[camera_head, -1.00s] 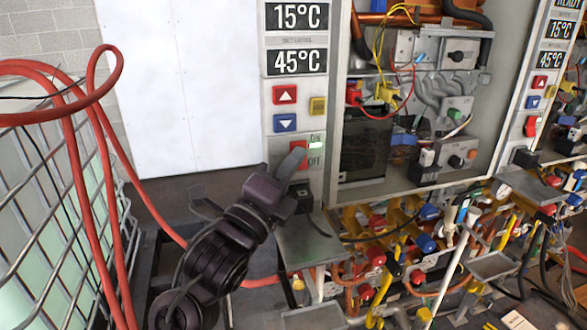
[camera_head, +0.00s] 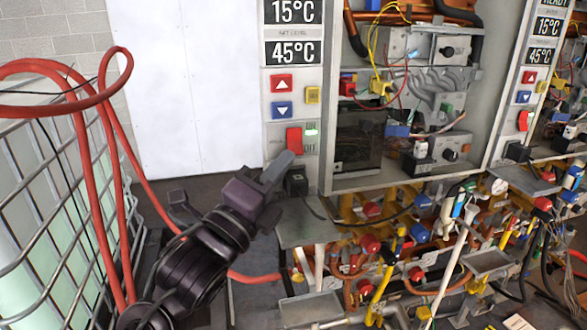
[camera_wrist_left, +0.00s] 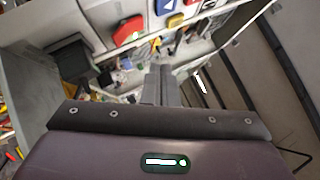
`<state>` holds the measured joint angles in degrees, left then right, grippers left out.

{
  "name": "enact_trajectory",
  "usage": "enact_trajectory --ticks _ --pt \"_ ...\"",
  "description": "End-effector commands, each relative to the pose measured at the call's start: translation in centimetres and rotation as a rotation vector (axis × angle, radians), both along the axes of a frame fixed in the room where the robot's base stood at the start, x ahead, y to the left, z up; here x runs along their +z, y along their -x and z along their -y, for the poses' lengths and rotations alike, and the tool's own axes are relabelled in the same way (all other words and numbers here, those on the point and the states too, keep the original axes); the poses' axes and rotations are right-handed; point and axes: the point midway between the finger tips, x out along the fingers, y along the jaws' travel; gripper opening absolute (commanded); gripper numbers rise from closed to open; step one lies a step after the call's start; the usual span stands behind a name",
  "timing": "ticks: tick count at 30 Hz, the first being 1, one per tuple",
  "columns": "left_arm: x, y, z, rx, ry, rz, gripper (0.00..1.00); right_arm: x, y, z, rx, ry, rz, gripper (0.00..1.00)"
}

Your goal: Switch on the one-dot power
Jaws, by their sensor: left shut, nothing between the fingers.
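The near heater's control panel carries a red rocker switch (camera_head: 294,140) with ON and OFF labels and a small pale light (camera_head: 311,132) beside it. The switch also shows as a red block in the left wrist view (camera_wrist_left: 130,31). My left gripper (camera_head: 283,164) is shut and empty, its tip just below the switch and apparently apart from it. Its closed fingers show in the left wrist view (camera_wrist_left: 158,82). A second heater at the right has its own red switch (camera_head: 524,121). I cannot make out any dot marks. My right gripper is not in view.
Above the switch are a red up button (camera_head: 281,83), a blue down button (camera_head: 282,110) and a yellow button (camera_head: 313,95). A black socket block (camera_head: 297,182) sits close below the gripper tip. A wire cage (camera_head: 60,190) with red hoses stands at the left.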

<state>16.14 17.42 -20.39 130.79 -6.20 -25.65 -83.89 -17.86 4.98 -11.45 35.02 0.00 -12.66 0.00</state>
Motion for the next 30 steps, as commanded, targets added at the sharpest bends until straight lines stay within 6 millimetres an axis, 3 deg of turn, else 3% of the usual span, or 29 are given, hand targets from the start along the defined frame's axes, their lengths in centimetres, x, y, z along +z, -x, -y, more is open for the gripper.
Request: enact_trajectory --ticks 7,15,26,30 --pt "-0.4 3.7 -1.8 -0.001 -0.004 0.002 0.0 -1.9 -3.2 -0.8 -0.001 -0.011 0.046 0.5" --pt "0.0 5.4 -2.7 -0.001 -0.001 0.0 0.0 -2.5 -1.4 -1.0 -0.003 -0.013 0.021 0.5" --pt "-0.4 4.9 -2.8 0.0 0.006 -0.015 0.0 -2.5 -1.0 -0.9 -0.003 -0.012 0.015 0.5" --pt "-4.1 1.5 -3.7 0.016 0.065 -0.131 0.0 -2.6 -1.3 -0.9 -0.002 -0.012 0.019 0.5"
